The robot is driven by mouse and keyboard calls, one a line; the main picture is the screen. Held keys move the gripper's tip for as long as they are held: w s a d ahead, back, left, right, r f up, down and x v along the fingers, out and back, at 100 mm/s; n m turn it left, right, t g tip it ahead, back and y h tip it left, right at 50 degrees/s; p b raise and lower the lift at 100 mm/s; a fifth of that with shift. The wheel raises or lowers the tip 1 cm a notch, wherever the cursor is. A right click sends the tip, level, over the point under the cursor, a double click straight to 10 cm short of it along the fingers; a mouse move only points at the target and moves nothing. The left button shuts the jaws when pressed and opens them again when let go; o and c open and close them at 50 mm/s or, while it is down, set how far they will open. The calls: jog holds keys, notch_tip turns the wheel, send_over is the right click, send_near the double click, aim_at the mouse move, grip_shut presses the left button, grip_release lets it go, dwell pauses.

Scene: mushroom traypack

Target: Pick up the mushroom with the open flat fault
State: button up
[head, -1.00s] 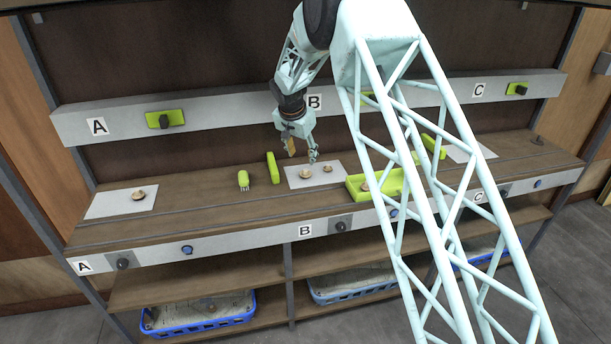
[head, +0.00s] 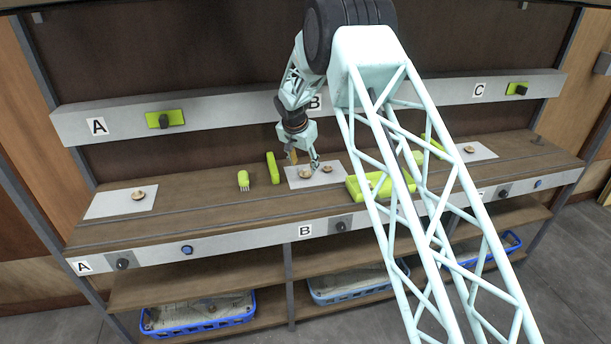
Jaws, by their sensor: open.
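Two small brown mushrooms lie on the white sheet (head: 291,182) at station B: a left mushroom (head: 305,174) and a right mushroom (head: 327,169). Another mushroom (head: 138,195) lies on the sheet at station A, and one more (head: 469,149) on the sheet at station C. They are too small to tell which has an open flat cap. My gripper (head: 304,161) points down over the station B sheet, open, its fingers around or just above the left mushroom. I cannot tell whether they touch it.
A green tray (head: 353,191) stands right of the sheet, partly behind my arm. A green upright block (head: 272,168) and a green brush-like tool (head: 243,181) stand to the left. Blue baskets (head: 200,325) sit below.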

aim_at(305, 170)
jog(key=shift+f, duration=0.1)
jog(key=shift+x, duration=2.45)
jog(key=shift+w+d, duration=0.1)
jog(key=shift+w, duration=0.05)
jog(key=c, duration=0.7)
